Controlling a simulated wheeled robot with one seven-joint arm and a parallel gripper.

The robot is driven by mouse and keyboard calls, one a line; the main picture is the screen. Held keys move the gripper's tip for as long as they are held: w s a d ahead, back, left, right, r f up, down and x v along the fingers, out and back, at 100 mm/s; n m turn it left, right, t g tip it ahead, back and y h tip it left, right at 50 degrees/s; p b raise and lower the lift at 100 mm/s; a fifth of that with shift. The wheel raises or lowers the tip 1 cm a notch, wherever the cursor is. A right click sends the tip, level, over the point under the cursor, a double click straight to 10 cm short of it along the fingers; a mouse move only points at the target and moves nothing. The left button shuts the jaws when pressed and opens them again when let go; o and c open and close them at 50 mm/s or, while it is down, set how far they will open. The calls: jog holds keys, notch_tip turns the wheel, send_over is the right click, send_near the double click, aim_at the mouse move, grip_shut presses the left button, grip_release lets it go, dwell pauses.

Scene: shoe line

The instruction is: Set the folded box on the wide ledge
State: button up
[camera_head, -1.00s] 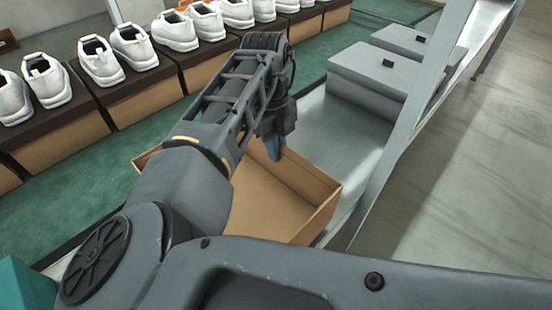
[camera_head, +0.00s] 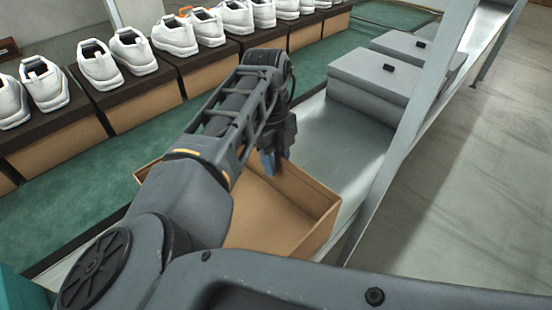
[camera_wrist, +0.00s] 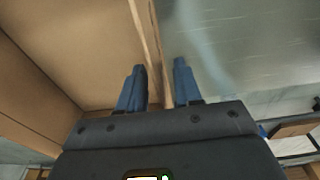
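The folded box (camera_head: 308,205) is an open, empty brown cardboard tray in the middle of the head view. It lies at the near end of the grey metal ledge (camera_head: 335,135); whether its whole base rests there is hidden by my arm. My gripper (camera_head: 268,163) is at the box's far wall. In the wrist view my gripper (camera_wrist: 160,72) has its two blue fingers apart, with the box wall (camera_wrist: 148,35) running between them. The box inside is on the left and bare metal on the right. A gap shows between wall and fingers.
Grey lidded boxes (camera_head: 375,82) stand farther along the ledge. A slanted metal post (camera_head: 415,120) rises on the ledge's right side. White shoes (camera_head: 130,50) on brown boxes (camera_head: 140,104) line the green belt (camera_head: 80,190) at left. The metal between the cardboard and grey boxes is clear.

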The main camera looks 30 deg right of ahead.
jog(key=r+p, duration=0.2)
jog(key=r, duration=0.2)
jog(key=w+r+p, duration=0.1)
jog(key=r+p, duration=0.2)
jog(key=r, duration=0.1)
jog(key=r+p, duration=0.3)
jog(key=r, duration=0.1)
jog(key=shift+w+a+r, duration=0.15)
jog(key=shift+a, duration=0.05)
